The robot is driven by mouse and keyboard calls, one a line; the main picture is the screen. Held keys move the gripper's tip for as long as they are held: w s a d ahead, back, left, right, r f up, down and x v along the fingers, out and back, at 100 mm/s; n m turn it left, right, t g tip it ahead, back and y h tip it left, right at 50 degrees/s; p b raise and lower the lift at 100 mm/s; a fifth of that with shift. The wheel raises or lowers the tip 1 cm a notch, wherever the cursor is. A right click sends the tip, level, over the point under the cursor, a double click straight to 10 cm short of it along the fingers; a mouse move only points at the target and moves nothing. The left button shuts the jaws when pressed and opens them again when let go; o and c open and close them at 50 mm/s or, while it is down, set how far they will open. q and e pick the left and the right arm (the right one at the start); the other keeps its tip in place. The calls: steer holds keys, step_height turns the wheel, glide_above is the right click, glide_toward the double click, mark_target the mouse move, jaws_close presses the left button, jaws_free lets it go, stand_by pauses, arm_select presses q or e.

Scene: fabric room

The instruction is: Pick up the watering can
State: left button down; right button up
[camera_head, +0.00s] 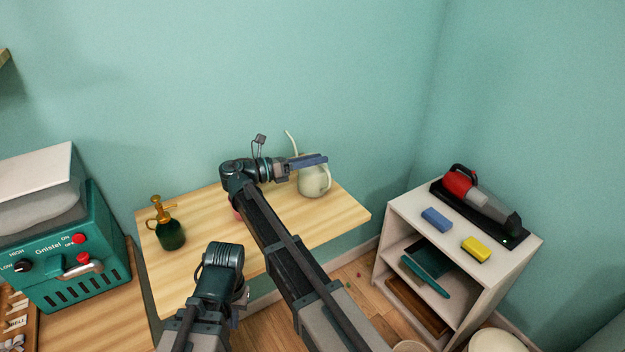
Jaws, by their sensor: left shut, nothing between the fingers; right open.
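The watering can (314,183) is pale cream and stands upright at the right back part of the wooden table. Its thin spout rises up to the left and its handle is at the right. My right gripper (312,160) is open, its blue fingers pointing right across the upper part of the can and hiding some of it. I cannot tell whether the fingers touch the can or are around its handle. My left arm bends at the bottom left of the table; its gripper is not visible.
The wooden table (195,222) also carries a dark green spray bottle (171,236) at the left and a reddish item mostly hidden by my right arm. A green machine (95,235) stands left. A white shelf (402,208) with a red-grey handheld vacuum (482,205) stands right.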

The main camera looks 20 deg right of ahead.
mark_target(315, 181)
step_height(315, 181, down, 7)
steer(key=b, duration=0.6)
steer(key=d, duration=0.7)
steer(key=shift+w+d+r+p, duration=0.25)
steer(key=shift+r+p, duration=0.05)
steer(key=shift+r, duration=0.05)
jaws_close()
stand_by(0.7)
